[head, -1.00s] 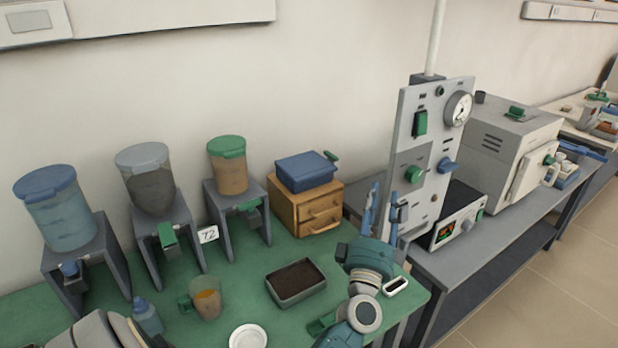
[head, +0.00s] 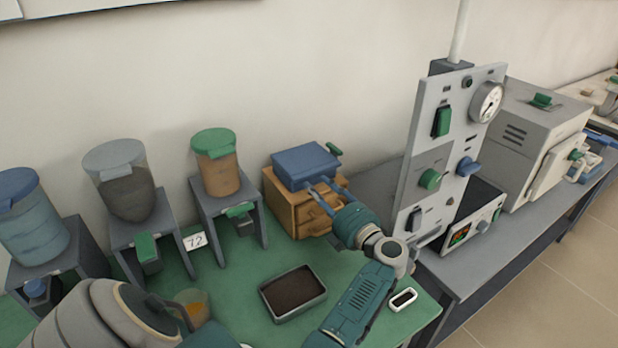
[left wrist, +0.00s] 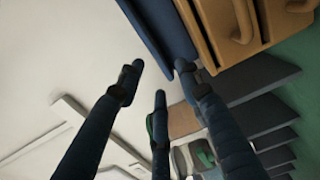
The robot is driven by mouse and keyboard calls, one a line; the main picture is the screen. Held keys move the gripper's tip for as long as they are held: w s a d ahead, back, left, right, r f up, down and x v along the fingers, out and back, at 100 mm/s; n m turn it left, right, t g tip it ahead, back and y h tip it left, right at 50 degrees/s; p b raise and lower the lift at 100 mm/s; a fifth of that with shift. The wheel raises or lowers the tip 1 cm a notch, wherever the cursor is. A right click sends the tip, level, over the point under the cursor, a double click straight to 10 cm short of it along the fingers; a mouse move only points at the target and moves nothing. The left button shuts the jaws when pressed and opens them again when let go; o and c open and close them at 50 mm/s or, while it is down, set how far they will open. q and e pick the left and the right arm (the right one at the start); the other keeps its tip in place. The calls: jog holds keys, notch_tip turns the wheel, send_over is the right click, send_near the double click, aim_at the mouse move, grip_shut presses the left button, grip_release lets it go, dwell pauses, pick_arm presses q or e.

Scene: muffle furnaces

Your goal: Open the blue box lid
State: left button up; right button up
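The blue box (head: 306,171) sits with its lid on, on top of a small wooden drawer cabinet (head: 283,205). A green piece (head: 333,149) sticks out at its back right corner. My left gripper (head: 317,185) is at the front right side of the box, fingers pointing at it. In the left wrist view its dark blue fingers (left wrist: 159,77) are spread with nothing between them. The blue box (left wrist: 163,28) and the wooden cabinet (left wrist: 222,42) are close ahead there. I cannot tell whether a fingertip touches the box. My right gripper is out of view.
A grey tray (head: 293,293) of dark material lies on the green table. A tall instrument panel (head: 437,165) stands to the right. The wall is behind.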

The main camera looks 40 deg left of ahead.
aim_at(306, 177)
pick_arm(q)
jog(key=b+x, duration=0.1)
jog(key=x, duration=0.3)
jog(key=shift+a+r, duration=0.1)
jog(key=shift+a, duration=0.35)
jog(key=shift+w+a, duration=0.15)
jog(key=shift+a, duration=0.25)
jog(key=shift+r, duration=0.1)
grip_shut()
